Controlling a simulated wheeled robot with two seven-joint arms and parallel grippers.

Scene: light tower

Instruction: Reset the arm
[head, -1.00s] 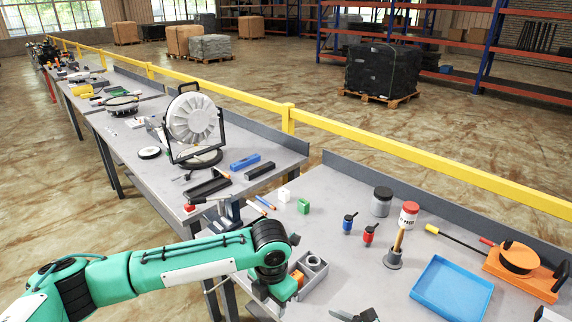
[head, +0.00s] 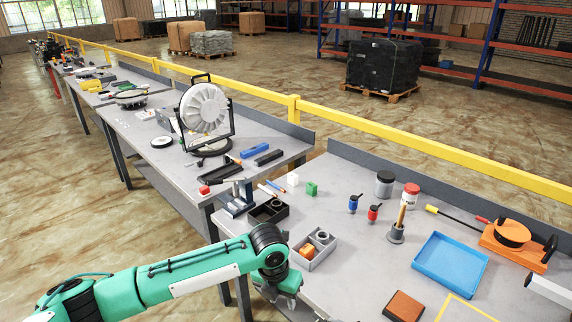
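My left arm comes in from the left in green and black. Its gripper (head: 284,290) points down at the near left edge of the workbench (head: 345,250), beside a grey box (head: 323,258). The fingertips are too small and dark to tell whether they are open or shut. I see nothing clearly held in it. The grey box holds an orange block (head: 308,251) and a grey ring (head: 323,236). My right gripper is not in the head view.
A black tray (head: 269,213), a blue tray (head: 450,264), a red-brown block (head: 404,306), a plunger-like tool (head: 398,227) and an orange reel (head: 512,234) lie on the near bench. A yellow rail (head: 400,141) runs behind.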

